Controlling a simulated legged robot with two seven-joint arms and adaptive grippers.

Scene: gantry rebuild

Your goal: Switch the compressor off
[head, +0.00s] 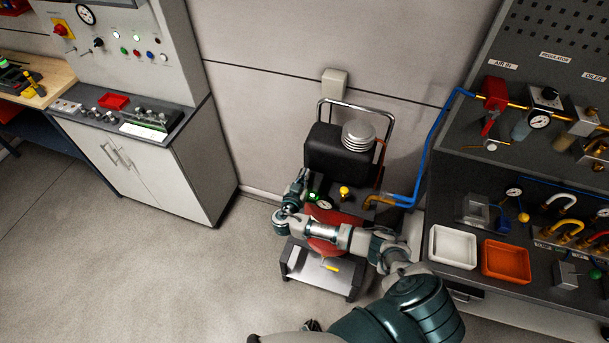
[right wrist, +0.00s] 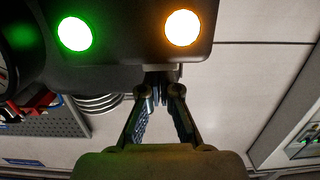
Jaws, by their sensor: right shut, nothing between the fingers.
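The compressor has a black motor block (head: 333,150), a silver finned cylinder (head: 358,136), a red tank (head: 328,218) and a chrome handle frame, and it stands by the wall. A gauge (head: 325,205) and a lit green lamp (head: 313,197) show on its front. My right arm crosses in front of it, and my right gripper (head: 300,182) is at the front left of the motor block. In the right wrist view its shut, empty fingers (right wrist: 160,82) meet at a dark box edge; contact is unclear. A green lamp (right wrist: 74,34) and an orange lamp (right wrist: 182,28) glow there. The switch is not clearly visible.
A blue hose (head: 425,155) runs from the compressor to the dark bench on the right. A white tray (head: 454,246) and an orange tray (head: 505,260) stand there. A grey cabinet (head: 150,170) stands left. The floor between is clear.

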